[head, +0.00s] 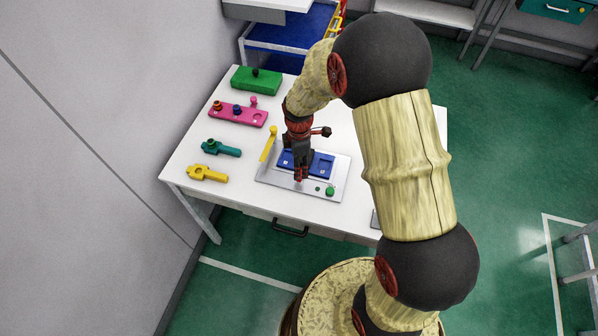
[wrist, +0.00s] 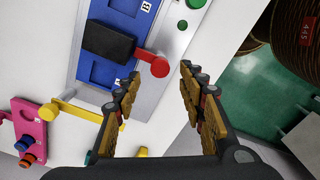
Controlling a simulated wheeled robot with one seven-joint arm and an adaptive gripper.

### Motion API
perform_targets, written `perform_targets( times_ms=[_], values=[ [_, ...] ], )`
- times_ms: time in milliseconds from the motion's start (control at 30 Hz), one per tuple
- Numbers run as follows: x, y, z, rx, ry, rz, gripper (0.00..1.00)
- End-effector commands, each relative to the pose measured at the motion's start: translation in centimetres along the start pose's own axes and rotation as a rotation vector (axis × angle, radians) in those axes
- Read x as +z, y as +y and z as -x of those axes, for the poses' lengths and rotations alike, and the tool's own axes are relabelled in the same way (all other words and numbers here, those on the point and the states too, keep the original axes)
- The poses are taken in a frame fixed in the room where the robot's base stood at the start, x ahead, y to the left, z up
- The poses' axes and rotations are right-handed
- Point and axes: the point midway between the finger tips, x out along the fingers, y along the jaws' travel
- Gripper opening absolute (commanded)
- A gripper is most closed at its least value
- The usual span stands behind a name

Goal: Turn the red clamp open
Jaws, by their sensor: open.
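The red clamp (wrist: 158,65) shows in the wrist view as a red lever with a round knob, joined to a black block that lies across the blue plate (wrist: 98,70). My gripper (wrist: 158,83) is open and empty. Its two fingers point toward the clamp, and the knob appears between and just beyond the fingertips. I cannot tell the exact gap or any contact. In the head view my gripper (head: 301,169) hangs over the near middle of the grey fixture board (head: 269,180), and it and the clamp are hard to tell apart.
A yellow clamp (head: 270,142) stands at the board's left end. Green buttons (head: 330,191) sit at its near right. Pink (head: 239,115), green (head: 254,79), teal (head: 221,148) and yellow (head: 207,173) parts lie on the white table's left side.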

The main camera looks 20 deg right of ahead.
Motion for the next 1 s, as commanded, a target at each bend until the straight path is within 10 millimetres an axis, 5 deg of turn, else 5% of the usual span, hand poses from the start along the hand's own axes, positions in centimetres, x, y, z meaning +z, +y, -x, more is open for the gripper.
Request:
perform_targets(
  times_ms=[233, 600, 1000],
  values=[
    [0.0, 0.0, -3.1, 0.0, 0.0, -0.001, 0.41],
    [0.0, 0.0, -3.7, 0.001, 0.0, -0.002, 0.41],
    [0.0, 0.0, -3.7, 0.001, 0.0, -0.002, 0.18]
  ],
)
